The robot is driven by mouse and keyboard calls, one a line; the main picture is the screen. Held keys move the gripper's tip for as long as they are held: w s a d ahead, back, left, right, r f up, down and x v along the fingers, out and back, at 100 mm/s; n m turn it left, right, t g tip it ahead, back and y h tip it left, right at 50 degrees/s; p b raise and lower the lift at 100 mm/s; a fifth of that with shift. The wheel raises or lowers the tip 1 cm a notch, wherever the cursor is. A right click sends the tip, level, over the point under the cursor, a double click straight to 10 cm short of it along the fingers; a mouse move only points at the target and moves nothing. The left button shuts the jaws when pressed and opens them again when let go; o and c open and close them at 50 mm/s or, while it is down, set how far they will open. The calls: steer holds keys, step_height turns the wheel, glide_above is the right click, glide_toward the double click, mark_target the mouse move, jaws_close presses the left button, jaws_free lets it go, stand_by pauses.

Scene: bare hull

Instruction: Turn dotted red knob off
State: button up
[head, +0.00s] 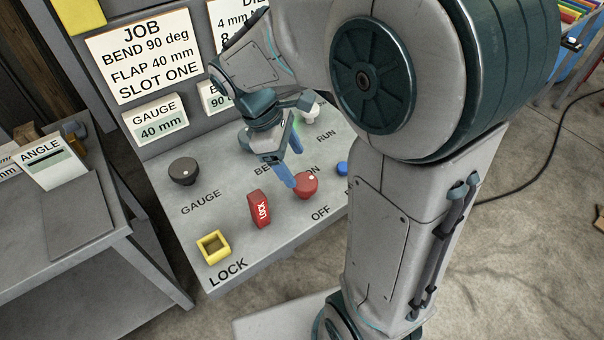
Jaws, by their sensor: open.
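The red knob (306,186) with a white dot sits on the sloped grey panel, between the printed words ON and OFF. The dot is on its upper right side, toward the partly covered ON label. My gripper (291,167) is above and just left of the knob, with blue fingers pointing down. Its fingers are apart and nothing shows between them. One fingertip overlaps the knob's left edge in the head view; I cannot tell whether it touches.
A black knob (184,171) is by GAUGE, a white knob (310,110) near RUN.

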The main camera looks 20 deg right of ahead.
mark_target(304, 181)
steer(key=x, duration=0.6)
steer(key=c, duration=1)
